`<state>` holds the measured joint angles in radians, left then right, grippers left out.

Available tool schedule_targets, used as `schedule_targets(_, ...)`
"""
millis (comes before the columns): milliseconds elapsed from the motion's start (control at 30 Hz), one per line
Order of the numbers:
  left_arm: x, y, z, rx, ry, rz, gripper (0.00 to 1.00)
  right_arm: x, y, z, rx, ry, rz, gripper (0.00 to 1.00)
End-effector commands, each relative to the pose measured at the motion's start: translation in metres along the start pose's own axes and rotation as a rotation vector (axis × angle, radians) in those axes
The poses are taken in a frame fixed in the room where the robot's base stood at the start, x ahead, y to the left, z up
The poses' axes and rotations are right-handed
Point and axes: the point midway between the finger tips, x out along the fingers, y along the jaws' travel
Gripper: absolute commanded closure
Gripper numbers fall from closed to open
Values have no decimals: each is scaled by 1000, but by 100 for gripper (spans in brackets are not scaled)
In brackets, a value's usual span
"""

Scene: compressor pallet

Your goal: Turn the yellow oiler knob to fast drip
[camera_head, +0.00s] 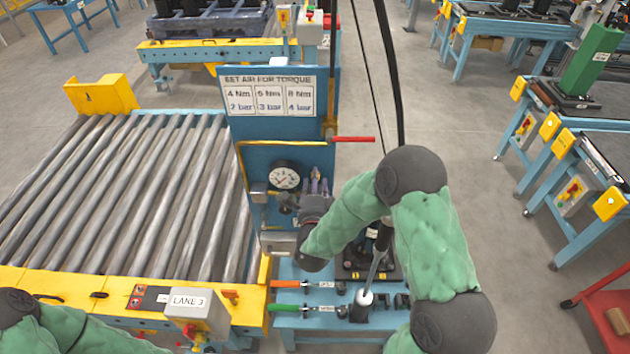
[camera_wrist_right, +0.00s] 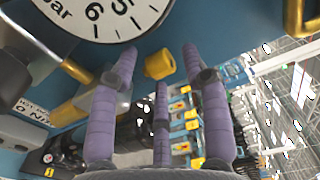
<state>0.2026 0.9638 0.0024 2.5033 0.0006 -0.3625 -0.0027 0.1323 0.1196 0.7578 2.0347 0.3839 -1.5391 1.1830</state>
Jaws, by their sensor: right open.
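The yellow oiler knob (camera_wrist_right: 158,64) shows in the right wrist view just below the gauge, against the blue panel (camera_head: 262,158). My right gripper (camera_wrist_right: 160,66) has its purple fingers spread open around the knob's position in that view. No finger clearly touches the knob, and the depth gap is hard to judge. In the head view the right gripper (camera_head: 318,186) is at the panel, right of the round gauge (camera_head: 284,177). The knob cannot be made out there behind the fingers. My left arm enters at the lower left; its gripper is out of view.
A red-handled lever (camera_head: 352,139) sticks out from the panel's right edge. Below are orange-handled (camera_head: 290,284) and green-handled (camera_head: 288,307) tools on a blue bench. A roller conveyor (camera_head: 130,190) fills the left. A dark hose hangs behind my right arm.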

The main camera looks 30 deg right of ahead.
Motion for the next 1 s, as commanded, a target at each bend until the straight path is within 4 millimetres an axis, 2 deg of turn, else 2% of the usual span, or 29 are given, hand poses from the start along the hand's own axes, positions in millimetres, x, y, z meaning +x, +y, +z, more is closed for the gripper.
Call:
schedule_targets(333,0,0,0,0,0,0,60,3,0,0,0,-1,1,53)
schedule_targets(500,0,0,0,0,0,0,60,3,0,0,0,-1,1,100)
schedule_targets(767,2,0,0,0,0,0,60,4,-1,0,1,-7,-3,100)
schedule_targets(1000,15,-5,-1,0,0,0,60,5,0,-4,1,-78,-7,100)
